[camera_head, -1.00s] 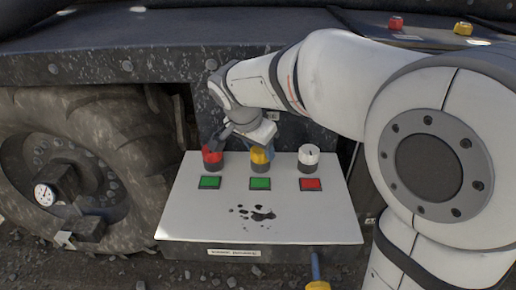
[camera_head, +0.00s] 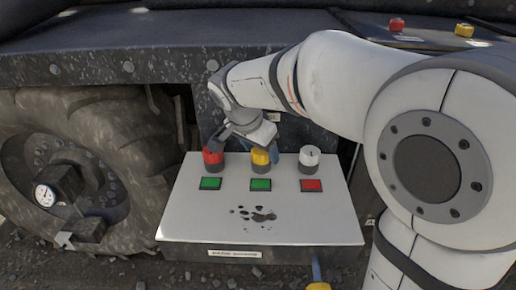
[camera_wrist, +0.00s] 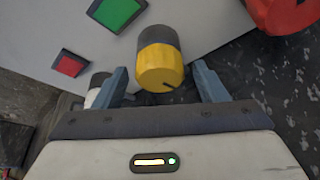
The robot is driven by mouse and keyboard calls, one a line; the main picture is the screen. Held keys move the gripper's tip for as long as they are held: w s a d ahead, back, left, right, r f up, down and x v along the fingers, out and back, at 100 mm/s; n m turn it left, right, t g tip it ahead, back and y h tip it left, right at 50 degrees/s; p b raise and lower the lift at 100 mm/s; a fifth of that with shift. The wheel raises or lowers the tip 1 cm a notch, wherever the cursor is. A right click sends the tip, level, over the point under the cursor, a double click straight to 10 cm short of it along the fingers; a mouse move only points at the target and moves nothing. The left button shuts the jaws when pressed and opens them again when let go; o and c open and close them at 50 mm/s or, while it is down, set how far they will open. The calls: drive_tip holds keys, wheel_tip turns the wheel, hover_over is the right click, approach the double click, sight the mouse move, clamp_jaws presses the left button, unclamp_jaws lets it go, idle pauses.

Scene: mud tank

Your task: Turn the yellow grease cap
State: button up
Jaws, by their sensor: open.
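The yellow grease cap (camera_head: 260,156) is the middle one of three caps along the back of a white panel (camera_head: 300,222). It has a dark base, and in the wrist view the yellow cap (camera_wrist: 160,68) shows a dark line near its edge. My gripper (camera_wrist: 160,86) is open, with one blue finger on each side of the cap. Gaps show between the cap and both fingers. In the head view my gripper (camera_head: 262,145) is partly hidden by its own wrist and reaches the cap from behind.
A red cap (camera_head: 213,156) and a white cap (camera_head: 309,157) stand on either side. Green (camera_head: 210,183) and red (camera_head: 311,185) squares lie in front of the caps. A large muddy wheel (camera_head: 70,165) is at the left. The panel's front is clear except for dark splashes.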

drive_tip(key=p+v, duration=0.2)
drive_tip(key=v, duration=0.5)
drive_tip(key=shift+s+r, duration=0.2)
drive_tip(key=shift+r, duration=0.15)
drive_tip(key=shift+a, duration=0.1)
drive_tip(key=s+d+r+n+y+p, duration=0.1)
drive_tip(key=s+d+r+n+p, duration=0.3)
drive_tip(key=s+d+p, duration=0.4)
drive_tip(key=s+d+r+n+y+p, duration=0.1)
drive_tip(key=s+d+r+n+p, duration=0.2)
drive_tip(key=p, duration=0.9)
drive_tip(key=s+d+r, duration=0.3)
drive_tip(key=s+d, duration=0.2)
drive_tip(key=shift+r+n+g+y+p, duration=0.25)
drive_tip(key=shift+n+g+y+p, duration=0.05)
drive_tip(key=shift+n+g+y, duration=0.1)
